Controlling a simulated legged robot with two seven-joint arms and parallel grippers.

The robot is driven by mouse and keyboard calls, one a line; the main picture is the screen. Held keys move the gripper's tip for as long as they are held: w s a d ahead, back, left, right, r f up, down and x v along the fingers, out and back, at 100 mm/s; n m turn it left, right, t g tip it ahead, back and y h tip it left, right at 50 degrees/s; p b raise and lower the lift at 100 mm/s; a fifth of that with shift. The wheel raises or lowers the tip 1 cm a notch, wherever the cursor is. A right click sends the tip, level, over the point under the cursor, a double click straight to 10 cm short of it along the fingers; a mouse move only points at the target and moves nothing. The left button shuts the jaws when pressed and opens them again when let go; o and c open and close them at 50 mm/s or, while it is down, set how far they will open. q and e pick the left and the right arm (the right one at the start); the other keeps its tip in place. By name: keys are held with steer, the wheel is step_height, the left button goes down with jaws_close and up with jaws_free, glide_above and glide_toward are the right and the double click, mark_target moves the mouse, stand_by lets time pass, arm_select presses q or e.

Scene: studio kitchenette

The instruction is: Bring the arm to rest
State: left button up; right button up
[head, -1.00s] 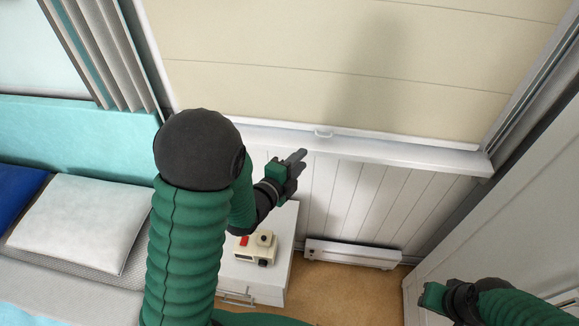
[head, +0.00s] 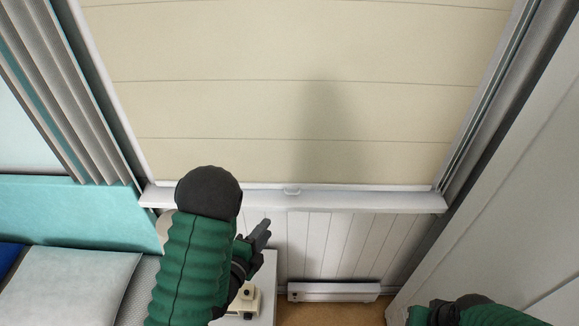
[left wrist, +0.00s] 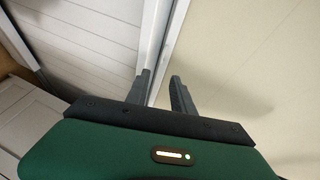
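My left arm comes in from the lower left in the head view. Its left gripper (head: 262,232) is raised in front of the white wall panelling below the window sill. In the left wrist view the two dark fingers of the left gripper (left wrist: 162,85) stand apart with nothing between them. The blind's lower edge and the sill show behind them. My right arm (head: 465,312) shows only in part at the bottom right of the head view. Its fingertips cannot be made out.
A cream blind (head: 390,110) is lowered over the window, with a white sill (head: 350,201) below. A nightstand (head: 268,275) holds a cream device (head: 246,300), partly hidden by my arm. A bed with a white pillow (head: 70,283) is at left, a low heater (head: 335,291) under the sill, a pale panel (head: 500,200) at right.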

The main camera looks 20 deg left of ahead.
arm_select(q)
steer(key=s+d+n+g+y+b, duration=0.1)
steer(key=s+d+n+g+b, duration=0.1)
steer(key=s+n+g, duration=1)
steer(key=s+n, duration=0.2)
steer(key=n, duration=0.4)
steer(key=shift+s+d+y+b, duration=0.25)
steer(key=shift+s+y+b, duration=0.05)
steer(key=shift+y+b, duration=0.1)
steer(key=shift+a, duration=0.1)
